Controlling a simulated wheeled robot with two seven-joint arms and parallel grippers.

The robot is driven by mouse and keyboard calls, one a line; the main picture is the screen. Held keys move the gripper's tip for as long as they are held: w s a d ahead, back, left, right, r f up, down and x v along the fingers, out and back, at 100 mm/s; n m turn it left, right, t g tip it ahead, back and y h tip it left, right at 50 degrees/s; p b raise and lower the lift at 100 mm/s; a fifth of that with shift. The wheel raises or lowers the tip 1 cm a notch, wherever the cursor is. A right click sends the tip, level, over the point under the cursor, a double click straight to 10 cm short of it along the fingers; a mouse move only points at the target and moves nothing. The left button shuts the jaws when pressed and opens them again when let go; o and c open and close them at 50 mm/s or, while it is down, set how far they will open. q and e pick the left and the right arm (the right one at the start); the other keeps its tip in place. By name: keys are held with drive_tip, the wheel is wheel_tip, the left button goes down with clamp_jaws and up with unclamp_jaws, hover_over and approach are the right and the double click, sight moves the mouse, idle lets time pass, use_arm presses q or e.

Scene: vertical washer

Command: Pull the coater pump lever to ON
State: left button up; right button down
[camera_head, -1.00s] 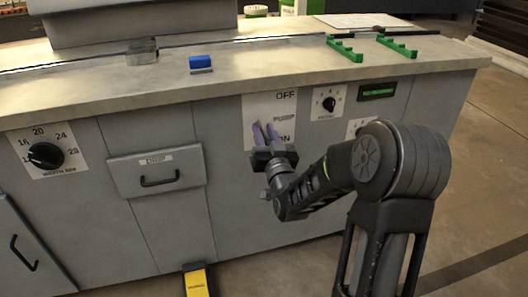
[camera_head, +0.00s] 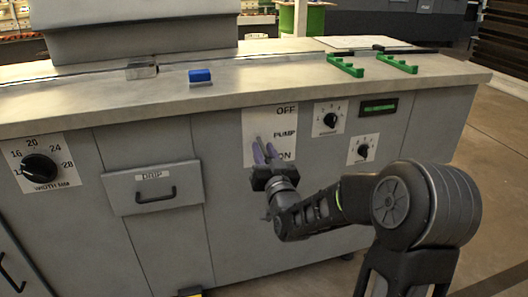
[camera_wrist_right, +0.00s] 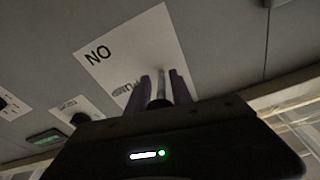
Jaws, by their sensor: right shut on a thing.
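The pump lever (camera_head: 259,142) is a thin grey bar on a white plate (camera_head: 262,118) on the machine's front panel. The plate reads OFF at the top, PUMP in the middle and ON at the bottom. My right gripper (camera_head: 265,154) has purple fingers and is shut on the lever, low on the plate beside the ON label. In the right wrist view the lever (camera_wrist_right: 161,86) stands between the two fingers (camera_wrist_right: 162,88), with the plate (camera_wrist_right: 125,55) behind, seen upside down. The lever's base is partly hidden by the fingers. My left gripper is not in view.
A dial (camera_head: 40,168) and a DRIP drawer (camera_head: 155,188) are to the left. Two small knobs (camera_head: 330,118) (camera_head: 363,150) and a green display (camera_head: 379,107) are to the right. A blue block (camera_head: 200,76) and green racks (camera_head: 345,66) lie on the counter.

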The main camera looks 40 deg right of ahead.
drive_tip(key=shift+f, duration=0.2)
idle(0.4)
drive_tip(key=c, duration=1.5)
unclamp_jaws()
drive_tip(key=o, duration=0.3)
drive_tip(key=shift+r, duration=0.1)
drive_tip(key=v, duration=0.7)
drive_tip(key=shift+s+p, duration=0.35)
drive_tip(key=shift+p, duration=0.1)
drive_tip(key=shift+a, duration=0.1)
